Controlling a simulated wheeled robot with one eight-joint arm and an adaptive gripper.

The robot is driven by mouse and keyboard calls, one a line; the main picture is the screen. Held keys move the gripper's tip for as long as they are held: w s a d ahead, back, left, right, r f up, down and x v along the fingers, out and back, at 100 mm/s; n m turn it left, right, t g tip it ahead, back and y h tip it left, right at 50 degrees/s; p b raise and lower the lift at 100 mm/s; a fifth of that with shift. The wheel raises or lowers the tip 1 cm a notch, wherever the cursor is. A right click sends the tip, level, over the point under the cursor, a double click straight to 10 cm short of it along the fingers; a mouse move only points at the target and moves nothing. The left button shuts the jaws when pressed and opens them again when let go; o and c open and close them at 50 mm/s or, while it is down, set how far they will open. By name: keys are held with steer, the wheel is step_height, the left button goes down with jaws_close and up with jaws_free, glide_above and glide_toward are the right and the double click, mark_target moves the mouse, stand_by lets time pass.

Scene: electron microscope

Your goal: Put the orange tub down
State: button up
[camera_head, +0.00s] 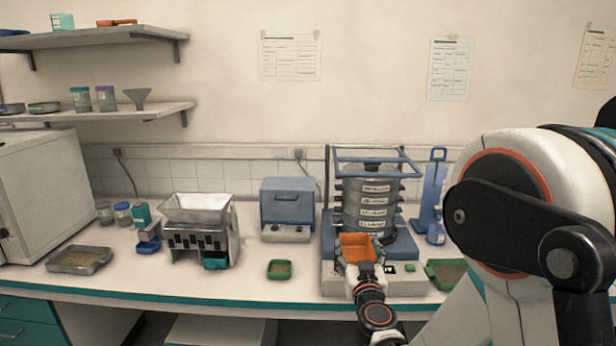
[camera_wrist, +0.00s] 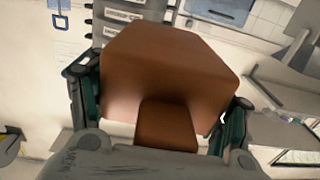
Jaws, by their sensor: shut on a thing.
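The orange tub (camera_head: 357,246) is in my gripper (camera_head: 358,258), in front of the sieve stack and over the front part of its base. In the wrist view the tub (camera_wrist: 165,75) fills the middle, between the two fingers of my gripper (camera_wrist: 162,112). The fingers are shut on its sides, one at each side. The tub hides part of the sieve stack behind it. Its underside and the gap below it cannot be made out clearly.
The sieve shaker (camera_head: 372,205) stands behind the tub. A small green tray (camera_head: 281,269) lies left of it and a larger green tray (camera_head: 446,274) right. A splitter with a hopper (camera_head: 200,228) and a blue box (camera_head: 288,205) stand further left. Bare bench (camera_head: 120,268) shows front left.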

steer(key=w+d, duration=0.2)
steer(key=d, duration=0.5)
steer(key=shift+w+d+r, duration=0.15)
steer(key=shift+r, duration=0.1)
stand_by(0.9)
